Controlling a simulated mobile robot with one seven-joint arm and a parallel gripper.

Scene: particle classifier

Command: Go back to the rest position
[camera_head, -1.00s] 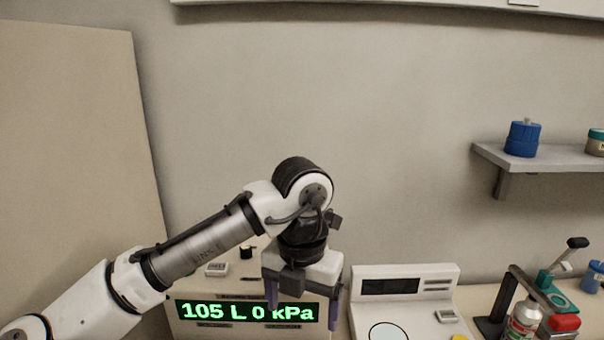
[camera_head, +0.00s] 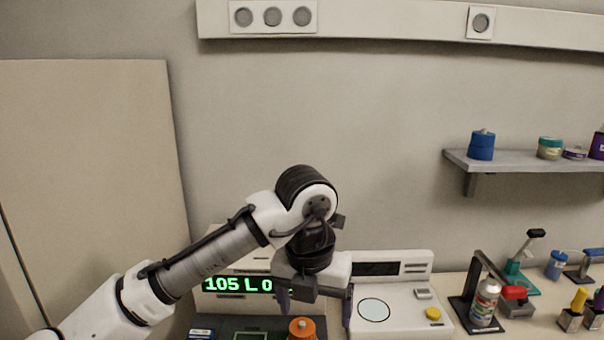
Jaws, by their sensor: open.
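My gripper (camera_head: 315,302) hangs downward from my bent arm at the lower middle of the head view. Its two purple-grey fingers are apart, with nothing visible between them. It is in front of the particle classifier (camera_head: 210,312), a pale box whose green display (camera_head: 237,284) reads "105 L 0" before my gripper hides the rest.
A white instrument (camera_head: 402,300) with a round plate and yellow button stands right of my gripper. Further right are a dark stand (camera_head: 467,308), a white bottle (camera_head: 485,303) and a red-topped item (camera_head: 514,300). A wall shelf (camera_head: 530,161) holds jars. The wall space above my arm is clear.

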